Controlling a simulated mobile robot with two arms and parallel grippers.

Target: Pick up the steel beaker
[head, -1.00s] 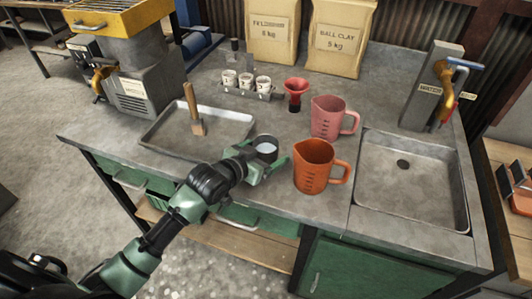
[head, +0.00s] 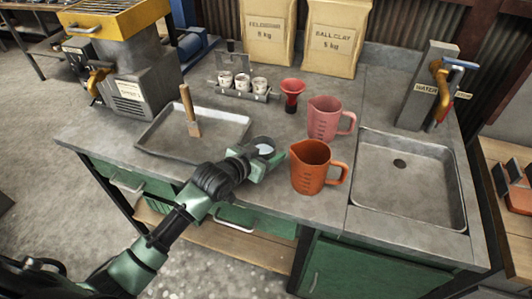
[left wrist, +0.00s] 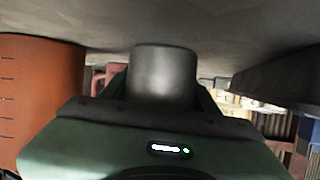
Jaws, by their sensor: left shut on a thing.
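The steel beaker (head: 264,146) is a small grey metal cup near the front of the bench, left of the orange jug. My left gripper (head: 265,158) is shut around it, with the green jaws on its sides. In the left wrist view the beaker (left wrist: 165,75) stands between the fingers (left wrist: 163,90), right in front of the palm. Whether its base touches the bench I cannot tell. My right gripper is in neither view.
An orange jug (head: 310,170) stands close right of the gripper, a pink jug (head: 323,121) behind it. A metal tray (head: 165,150) with a wooden-handled tool (head: 189,110) lies left. A red funnel (head: 292,90) and a rack of small cups (head: 243,92) stand behind. A sink (head: 415,205) is at right.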

